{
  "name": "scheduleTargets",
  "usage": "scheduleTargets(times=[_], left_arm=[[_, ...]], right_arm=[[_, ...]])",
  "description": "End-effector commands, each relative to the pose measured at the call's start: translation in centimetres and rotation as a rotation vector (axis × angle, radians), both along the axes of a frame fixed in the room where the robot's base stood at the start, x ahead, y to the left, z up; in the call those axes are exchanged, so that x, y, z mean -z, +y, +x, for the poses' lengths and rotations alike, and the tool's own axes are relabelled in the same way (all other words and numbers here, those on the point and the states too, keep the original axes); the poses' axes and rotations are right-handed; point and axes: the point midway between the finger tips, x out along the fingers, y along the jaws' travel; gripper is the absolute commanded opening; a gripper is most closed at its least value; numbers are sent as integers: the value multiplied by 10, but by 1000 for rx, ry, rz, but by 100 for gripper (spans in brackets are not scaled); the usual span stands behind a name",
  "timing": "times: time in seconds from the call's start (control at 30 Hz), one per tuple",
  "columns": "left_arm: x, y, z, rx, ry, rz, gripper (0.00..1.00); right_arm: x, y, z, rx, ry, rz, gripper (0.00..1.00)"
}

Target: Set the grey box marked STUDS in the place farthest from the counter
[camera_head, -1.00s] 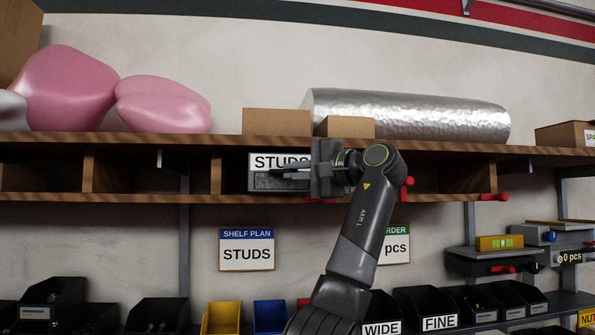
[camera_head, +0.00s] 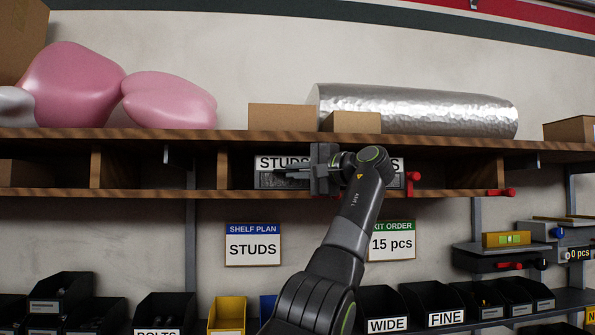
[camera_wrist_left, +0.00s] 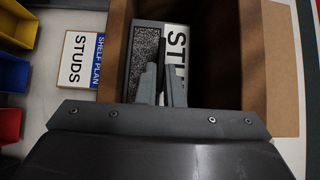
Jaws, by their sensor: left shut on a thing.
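The grey box marked STUDS (camera_head: 267,180) sits in a compartment of the wooden shelf (camera_head: 150,193), its label facing out. In the left wrist view the box (camera_wrist_left: 143,65) stands between wooden walls, with its dark speckled front and white label showing. My left gripper (camera_head: 283,173) reaches in from the right and is shut on the box's front; the fingers also show in the left wrist view (camera_wrist_left: 163,85). The gripper hides the right part of the box. The sign SHELF PLAN STUDS (camera_head: 253,245) hangs below. My right gripper is not in view.
Another white label (camera_head: 397,165) ending in S shows right of my arm, mostly hidden. Red clamps (camera_head: 412,182) sit along the shelf edge. Cardboard boxes (camera_head: 282,117) and a silver roll (camera_head: 430,110) lie on top. Dark bins (camera_head: 165,312) stand below.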

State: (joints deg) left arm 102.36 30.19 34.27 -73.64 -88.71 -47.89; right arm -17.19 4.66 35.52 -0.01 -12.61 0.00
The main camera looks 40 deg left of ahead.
Motion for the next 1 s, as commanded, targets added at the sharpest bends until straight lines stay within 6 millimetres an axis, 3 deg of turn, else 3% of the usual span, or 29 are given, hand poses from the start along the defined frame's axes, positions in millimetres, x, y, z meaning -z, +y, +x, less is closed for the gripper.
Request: scheduleTargets(times=[0.2, 0.23, 0.43, 0.77, 0.87, 1.0], left_arm=[[-2, -1, -1, 1, -4, 3, 0], [-2, -1, -1, 1, -4, 3, 8], [-1, -1, 0, 1, -2, 2, 33], [2, -5, 1, 2, 3, -1, 33], [3, -16, 1, 4, 0, -2, 33], [3, -45, 2, 6, 0, 0, 33]], right_arm=[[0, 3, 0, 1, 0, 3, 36], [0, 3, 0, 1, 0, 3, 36], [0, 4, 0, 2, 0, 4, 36], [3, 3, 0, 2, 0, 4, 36], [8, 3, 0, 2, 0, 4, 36], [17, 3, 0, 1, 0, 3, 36]])
